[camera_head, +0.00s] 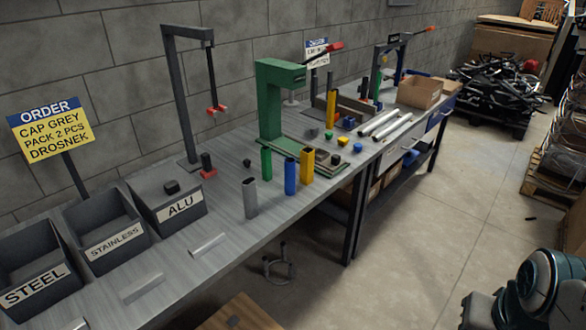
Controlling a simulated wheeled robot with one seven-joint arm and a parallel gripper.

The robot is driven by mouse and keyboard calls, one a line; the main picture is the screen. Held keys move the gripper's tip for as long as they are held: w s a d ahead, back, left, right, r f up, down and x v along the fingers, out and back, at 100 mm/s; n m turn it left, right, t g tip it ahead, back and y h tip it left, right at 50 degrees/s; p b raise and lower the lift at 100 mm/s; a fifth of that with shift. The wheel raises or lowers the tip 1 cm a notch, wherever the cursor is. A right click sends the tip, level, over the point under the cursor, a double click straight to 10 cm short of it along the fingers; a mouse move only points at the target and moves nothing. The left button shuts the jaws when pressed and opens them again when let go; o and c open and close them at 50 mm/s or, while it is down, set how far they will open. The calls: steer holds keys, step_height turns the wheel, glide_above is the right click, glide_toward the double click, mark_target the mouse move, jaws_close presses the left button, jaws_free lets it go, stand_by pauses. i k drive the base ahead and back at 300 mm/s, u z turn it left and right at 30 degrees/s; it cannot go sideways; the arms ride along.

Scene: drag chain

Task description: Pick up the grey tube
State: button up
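A grey tube (250,199) stands upright on the long grey workbench (225,225), near its front edge. It is left of a blue tube (290,176) and apart from it. A shorter green tube (266,164) stands behind, and a yellow tube (307,165) stands farther right. Light grey pieces also lie flat on the bench, one (207,245) in front of the ALU bin and another (142,288) nearer. A rounded dark teal part of my arm shows at the lower right, away from the bench. My gripper is not in view.
Bins marked STEEL (35,285), STAINLESS (113,240) and ALU (180,206) stand at left by the order sign (52,130). A green press (272,100) and a dark stand (185,90) rise behind the tubes. Open floor (400,240) lies right of the bench.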

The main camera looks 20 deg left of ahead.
mark_target(249, 186)
steer(key=i, duration=3.2)
steer(key=u, duration=3.55)
steer(key=i, duration=0.5)
steer(key=u, duration=0.1)
